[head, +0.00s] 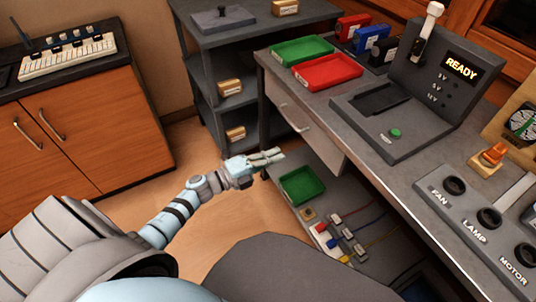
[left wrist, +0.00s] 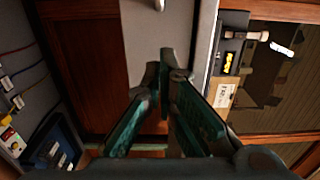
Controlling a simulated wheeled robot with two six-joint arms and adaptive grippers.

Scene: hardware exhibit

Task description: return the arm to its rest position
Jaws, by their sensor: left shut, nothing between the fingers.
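My left arm comes in from the lower left in the head view. Its gripper (head: 268,158) is shut and empty, in the air in front of the workbench's drawer side, above the lower shelf's green tray as seen from the head. In the left wrist view the two dark green fingers (left wrist: 167,75) meet near the tips with nothing between them. My right gripper is in neither view.
The workbench (head: 300,80) carries a green tray (head: 302,49), a red tray (head: 328,71) and a console reading READY (head: 440,70). A lower green tray (head: 302,186) sits under it. A wooden cabinet (head: 80,140) stands left. Open floor lies between.

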